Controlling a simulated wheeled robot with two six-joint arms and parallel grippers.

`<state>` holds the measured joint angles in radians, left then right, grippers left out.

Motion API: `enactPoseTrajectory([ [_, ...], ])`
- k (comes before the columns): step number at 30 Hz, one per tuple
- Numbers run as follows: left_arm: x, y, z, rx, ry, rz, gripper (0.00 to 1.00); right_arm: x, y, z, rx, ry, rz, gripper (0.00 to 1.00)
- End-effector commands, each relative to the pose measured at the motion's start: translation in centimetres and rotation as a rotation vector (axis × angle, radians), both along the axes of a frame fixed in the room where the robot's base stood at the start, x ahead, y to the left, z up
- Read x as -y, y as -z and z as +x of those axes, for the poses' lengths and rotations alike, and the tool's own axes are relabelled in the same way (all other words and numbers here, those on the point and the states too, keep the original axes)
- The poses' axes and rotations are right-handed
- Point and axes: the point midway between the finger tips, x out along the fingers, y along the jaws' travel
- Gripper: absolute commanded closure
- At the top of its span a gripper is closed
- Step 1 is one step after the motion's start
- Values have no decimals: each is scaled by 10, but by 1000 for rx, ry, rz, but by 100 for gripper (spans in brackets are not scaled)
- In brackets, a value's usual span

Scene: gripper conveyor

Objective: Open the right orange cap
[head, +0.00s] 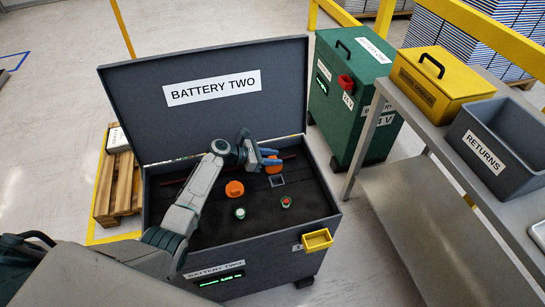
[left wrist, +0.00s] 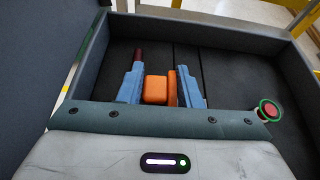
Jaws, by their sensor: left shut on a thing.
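The box labelled BATTERY TWO (head: 325,200) stands with its lid (head: 205,110) raised. The left orange cap (head: 235,188) sits on the dark deck inside, clear of my gripper. My left gripper (head: 270,158) reaches in from the left, its blue fingers at the right orange cap (head: 275,169), partly hidden behind them. In the left wrist view my left gripper (left wrist: 160,76) has its fingers on both sides of the right orange cap (left wrist: 155,90), shut on it. An upright orange part stands beside the right finger. My right gripper is in neither view.
On the deck are a green-ringed terminal (head: 240,213), a red-topped terminal (head: 286,202) and a small square recess (head: 278,181). A green cabinet (head: 340,120) and a metal bench (head: 385,165) stand right.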

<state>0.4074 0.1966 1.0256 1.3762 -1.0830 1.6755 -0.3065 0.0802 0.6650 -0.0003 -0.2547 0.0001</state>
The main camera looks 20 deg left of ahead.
Motion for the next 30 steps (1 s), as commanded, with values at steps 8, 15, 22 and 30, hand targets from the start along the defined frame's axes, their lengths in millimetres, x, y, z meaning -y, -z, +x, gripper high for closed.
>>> enactPoseTrajectory([
  [8, -1, 0, 1, 2, -2, 3, 54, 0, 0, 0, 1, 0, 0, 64],
  [15, -1, 0, 0, 2, -1, 2, 54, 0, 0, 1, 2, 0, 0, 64],
  [22, -23, -9, -14, 2, 0, 5, 54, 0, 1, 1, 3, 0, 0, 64],
  [30, -65, -29, -42, 2, 0, 5, 54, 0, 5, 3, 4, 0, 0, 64],
])
